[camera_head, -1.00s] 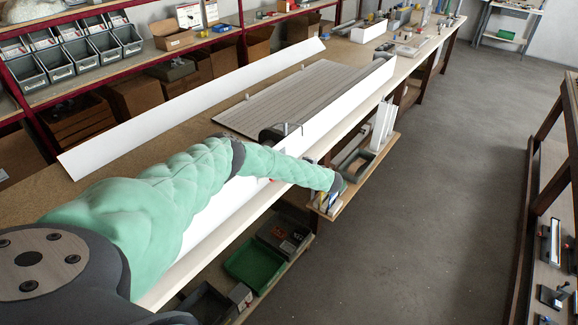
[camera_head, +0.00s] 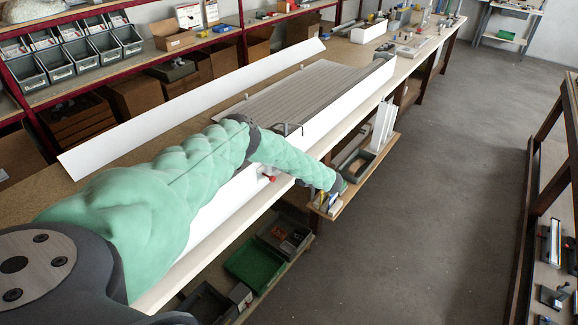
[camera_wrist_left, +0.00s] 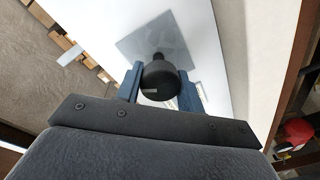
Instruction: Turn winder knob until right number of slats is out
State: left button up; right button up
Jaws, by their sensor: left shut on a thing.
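The dark round winder knob (camera_wrist_left: 158,82) sits between the two blue fingers of my left gripper (camera_wrist_left: 160,74) in the left wrist view. The gripper is shut on it. Behind the knob is a grey square plate (camera_wrist_left: 146,42) on a white face. In the head view my left arm crosses the long white box (camera_head: 330,112), and its hand end (camera_head: 338,184) hangs over the front edge; fingers and knob cannot be made out there. The grey slatted panel (camera_head: 308,88) lies flat on the bench behind the box. My right gripper is not in view.
A long white profile (camera_head: 200,105) lies at the back of the bench. A red knob (camera_head: 269,178) shows beside my forearm. A low shelf (camera_head: 372,165) with trays and white pieces, and a green crate (camera_head: 254,264), are in front.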

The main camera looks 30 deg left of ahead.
pick_arm(q)
jog(key=shift+d+f, duration=0.1)
jog(key=shift+d, duration=0.05)
jog(key=o, duration=1)
jog(key=shift+w, duration=0.1)
jog(key=shift+d+f+b, duration=0.1)
jog(key=shift+d+b, duration=0.3)
jog(key=shift+d, duration=0.1)
jog(key=d, duration=0.7)
jog(key=shift+b, duration=0.3)
